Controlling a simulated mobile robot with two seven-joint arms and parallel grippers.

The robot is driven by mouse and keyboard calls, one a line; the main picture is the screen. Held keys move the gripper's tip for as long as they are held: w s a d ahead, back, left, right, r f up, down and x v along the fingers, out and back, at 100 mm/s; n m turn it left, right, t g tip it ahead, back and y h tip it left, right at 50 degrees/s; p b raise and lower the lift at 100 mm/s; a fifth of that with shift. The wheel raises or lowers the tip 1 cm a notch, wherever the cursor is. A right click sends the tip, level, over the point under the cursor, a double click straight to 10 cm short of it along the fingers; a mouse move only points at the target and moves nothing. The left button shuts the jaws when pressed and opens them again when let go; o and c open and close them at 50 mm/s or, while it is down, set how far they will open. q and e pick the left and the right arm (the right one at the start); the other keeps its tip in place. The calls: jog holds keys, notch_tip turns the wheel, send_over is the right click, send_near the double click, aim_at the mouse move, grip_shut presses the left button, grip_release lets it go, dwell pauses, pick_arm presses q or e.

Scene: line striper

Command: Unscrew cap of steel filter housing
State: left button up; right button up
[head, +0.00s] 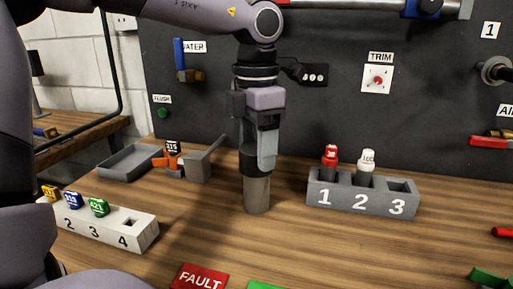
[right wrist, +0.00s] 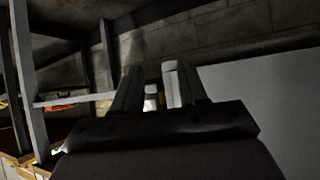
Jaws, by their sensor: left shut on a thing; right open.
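The steel filter housing (head: 257,196) stands upright on the wooden bench in the middle of the head view. Its dark cap (head: 254,160) sits on top and is partly hidden by my gripper. My left gripper (head: 264,158) points straight down from above and is shut on the cap. The far finger is hidden. My right gripper (right wrist: 156,88) shows only in the right wrist view. Its fingers are apart, and it is away from the housing.
A grey rack (head: 360,198) numbered 1 to 3 stands right of the housing, holding a red-topped and a white-topped item. A white numbered block (head: 110,226), a grey tray (head: 128,162) and a grey holder (head: 198,166) are left. A FAULT plate (head: 199,277) lies in front.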

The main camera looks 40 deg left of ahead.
pick_arm(q)
jog(key=shift+n, duration=0.4)
jog(key=n, duration=0.4)
jog(key=o, duration=1.2)
jog(key=shift+c, duration=0.4)
